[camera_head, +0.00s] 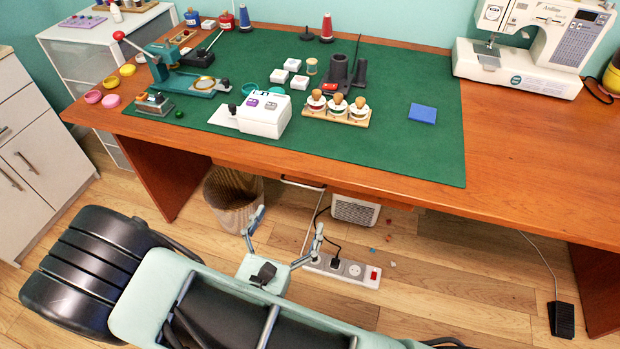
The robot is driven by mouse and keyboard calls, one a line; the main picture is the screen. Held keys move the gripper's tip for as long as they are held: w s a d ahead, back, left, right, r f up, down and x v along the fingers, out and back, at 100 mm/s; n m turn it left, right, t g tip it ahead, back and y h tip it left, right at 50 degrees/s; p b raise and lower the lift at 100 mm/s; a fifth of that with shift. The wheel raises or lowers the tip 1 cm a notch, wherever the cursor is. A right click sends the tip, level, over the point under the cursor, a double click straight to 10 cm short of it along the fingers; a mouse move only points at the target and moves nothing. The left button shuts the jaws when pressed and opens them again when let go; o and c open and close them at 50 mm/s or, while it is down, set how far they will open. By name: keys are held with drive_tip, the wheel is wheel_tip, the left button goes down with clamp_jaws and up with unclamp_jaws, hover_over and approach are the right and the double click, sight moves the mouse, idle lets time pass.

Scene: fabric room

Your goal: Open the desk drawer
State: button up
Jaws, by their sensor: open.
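The wooden desk (520,150) has a drawer (372,201) under its front edge, seen steeply from above, so only a thin strip of it shows. A pale bar handle (303,184) is visible just below the desktop edge. The drawer looks shut, though the desktop hides most of it. My gripper (290,219) is open and empty, with its two fingers spread apart. It is in front of the desk, below the handle in the picture and apart from it.
A wicker bin (232,198) stands under the desk, left of my gripper. A power strip (345,269) and a small heater (355,211) are at right. A foot pedal (561,319) lies on the floor.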

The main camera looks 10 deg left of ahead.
sight(303, 185)
drive_tip(key=w, duration=0.3)
drive_tip(key=w+b, duration=0.1)
drive_tip(key=w, duration=0.6)
drive_tip(key=shift+w+d+b, duration=0.25)
drive_tip(key=shift+w+b, duration=0.05)
drive_tip(key=shift+w, duration=0.1)
drive_tip(key=shift+d, duration=0.1)
drive_tip(key=c, duration=1.4)
drive_tip(key=shift+s, duration=0.15)
